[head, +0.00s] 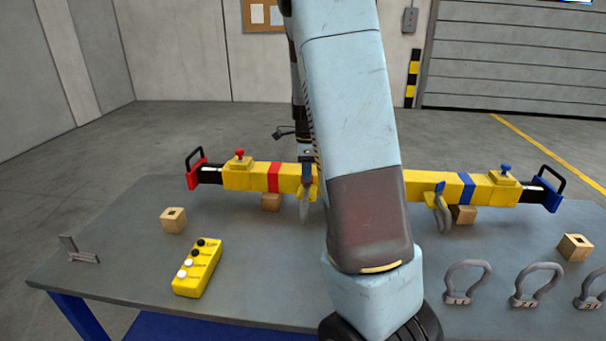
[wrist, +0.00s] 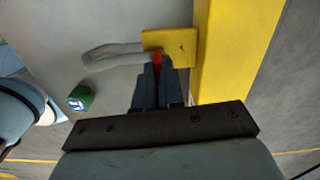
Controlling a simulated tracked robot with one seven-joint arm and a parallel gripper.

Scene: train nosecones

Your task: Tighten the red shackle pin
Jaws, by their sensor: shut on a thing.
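The red shackle pin (wrist: 157,57) shows in the wrist view as a small red piece at the yellow lug (wrist: 182,45). My gripper (wrist: 157,69) is shut on it, with dark fingers close together. The grey shackle (wrist: 110,53) extends left from the lug. In the head view my gripper (head: 307,172) is at the yellow beam (head: 250,178), just right of its red band. The shackle (head: 303,208) hangs below it there. The pin is hidden in the head view, and its thread depth cannot be told.
A second shackle (head: 441,215) with a blue pin (head: 440,187) hangs on the beam's right half. Loose shackles (head: 466,283) stand at the table's right front. A yellow button box (head: 197,269) and wooden blocks (head: 173,220) are on the grey table (head: 125,245). My arm blocks the middle.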

